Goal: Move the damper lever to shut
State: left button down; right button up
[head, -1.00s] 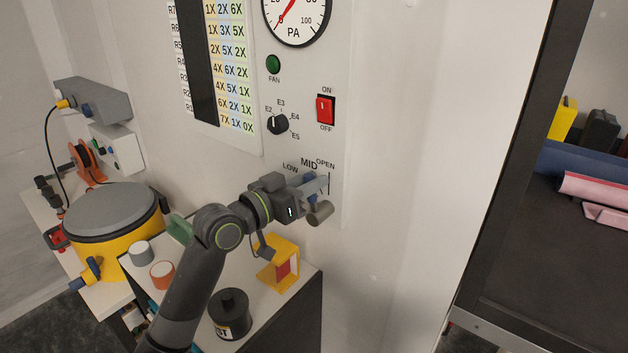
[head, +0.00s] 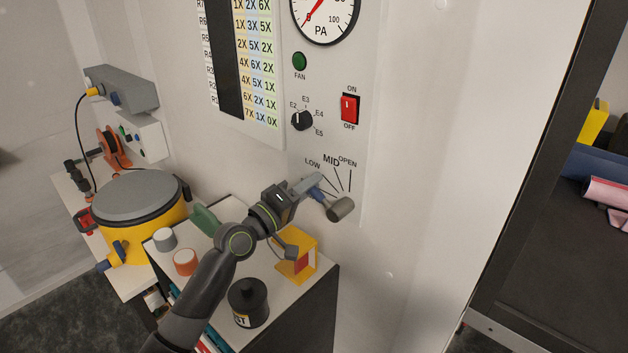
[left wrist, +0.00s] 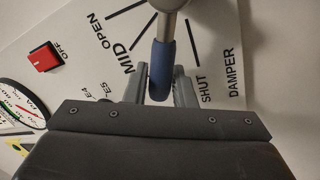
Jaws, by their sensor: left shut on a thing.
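The damper lever has a blue grip (head: 316,194) and a grey round hub (head: 341,208) on the white wall panel. In the left wrist view the blue grip (left wrist: 163,62) hangs from its grey shaft. My left gripper (head: 312,188) is shut on the blue grip, with one finger on each side in the left wrist view (left wrist: 161,82). My right gripper is not in view.
A red ON/OFF switch (head: 349,108) and a selector knob (head: 302,120) sit above the lever. Below stands a bench with a yellow holder (head: 306,265), a black jar (head: 248,302) and small cups. The wall to the right is clear.

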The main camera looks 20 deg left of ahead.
pick_arm(q)
jog(key=f+n, duration=0.1)
jog(key=n, duration=0.2)
jog(key=shift+w+a+f+t+y, duration=0.1)
jog(key=shift+a+f+t+y, duration=0.2)
jog(key=shift+f+y, duration=0.1)
jog(key=shift+f+n+y+p, duration=0.2)
jog(key=shift+f+n, duration=0.3)
jog(key=shift+n, duration=0.35)
jog(key=shift+f+n+y+p, duration=0.15)
jog(key=shift+f+n, duration=0.3)
jog(key=shift+n, duration=0.4)
jog(key=shift+f, duration=0.1)
jog(key=c, duration=1.3)
grip_release()
jog(key=shift+a, duration=0.1)
jog(key=shift+o, duration=0.2)
jog(key=b+v, duration=0.4)
jog(key=v, duration=1.3)
